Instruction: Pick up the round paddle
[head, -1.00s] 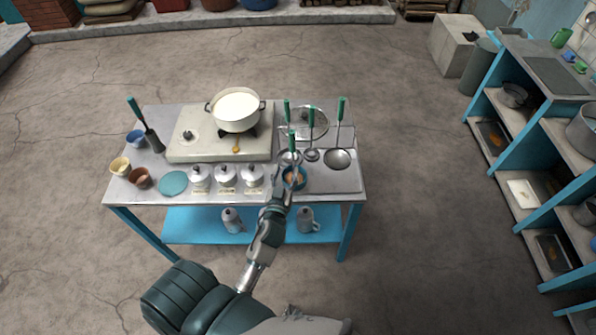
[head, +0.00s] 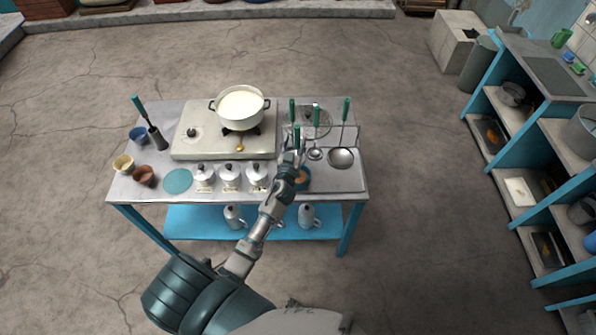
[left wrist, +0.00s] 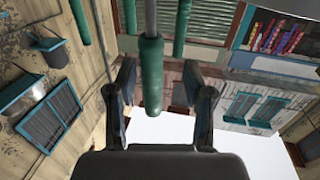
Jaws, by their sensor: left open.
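Several green-handled utensils stand upright at the right of the blue-legged table. One has a wide round head (head: 341,158), and a smaller one has a small round head (head: 315,154). My left gripper (head: 292,155) is at the nearest green handle (head: 297,133), and hides the lower part of that utensil. In the left wrist view a green handle (left wrist: 151,75) lies between the two spread fingers of my left gripper (left wrist: 163,100), with gaps at both sides. I cannot tell which utensil is the round paddle. My right gripper is not in view.
A white pot (head: 240,107) stands on the stove (head: 190,143). Several lidded white canisters (head: 230,177), a teal disc (head: 178,181) and small cups (head: 144,175) line the table's front left.

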